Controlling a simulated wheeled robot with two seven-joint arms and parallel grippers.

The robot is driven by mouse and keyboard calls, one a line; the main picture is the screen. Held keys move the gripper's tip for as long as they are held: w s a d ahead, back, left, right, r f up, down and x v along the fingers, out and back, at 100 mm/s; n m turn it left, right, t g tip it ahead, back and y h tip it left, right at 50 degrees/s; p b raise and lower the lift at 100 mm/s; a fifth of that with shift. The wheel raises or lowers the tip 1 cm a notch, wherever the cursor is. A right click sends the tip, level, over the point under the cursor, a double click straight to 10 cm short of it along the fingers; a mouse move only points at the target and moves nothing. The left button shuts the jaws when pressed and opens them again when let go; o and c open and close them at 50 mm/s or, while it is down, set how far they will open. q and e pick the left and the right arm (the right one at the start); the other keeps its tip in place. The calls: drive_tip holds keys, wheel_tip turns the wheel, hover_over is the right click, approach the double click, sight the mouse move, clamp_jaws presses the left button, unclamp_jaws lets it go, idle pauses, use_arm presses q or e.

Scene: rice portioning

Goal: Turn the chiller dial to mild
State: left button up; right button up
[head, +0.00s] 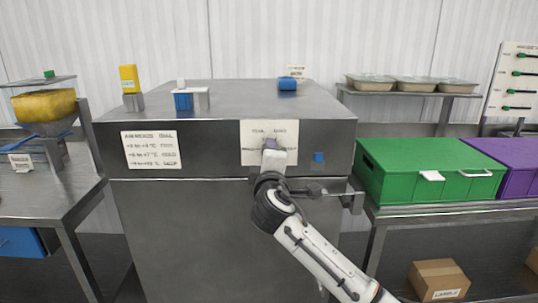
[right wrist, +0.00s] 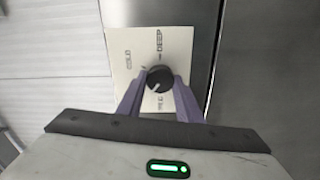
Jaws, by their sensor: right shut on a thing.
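The chiller (head: 225,230) is a large steel cabinet in the middle of the head view. A pale dial plate (head: 287,130) is on its front. In the right wrist view the plate (right wrist: 125,45) carries the words COLD, DEEP and one partly hidden word that looks like MILD. The black round dial (right wrist: 160,79) sits on the plate. A small pale mark shows on its lower part; its exact direction is hard to tell. My right gripper (right wrist: 160,85) is shut on the dial, with a purple finger on each side. My left gripper is not in view.
A label sheet (head: 152,149) lists temperature ranges on the chiller front. A blue button-like piece (head: 318,157) and a handle (head: 350,198) are right of the dial. A green bin (head: 410,172) stands on the right table. A yellow-hopper device (head: 45,106) is at left.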

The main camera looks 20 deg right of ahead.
drive_tip(key=shift+f+n, duration=0.15)
drive_tip(key=shift+n, duration=3.45)
drive_tip(key=o, duration=1)
drive_tip(key=shift+o, duration=0.2)
drive_tip(key=shift+s, duration=0.1)
drive_tip(key=b+v, duration=0.1)
drive_tip(key=v, duration=0.9)
drive_tip(key=shift+s, duration=0.1)
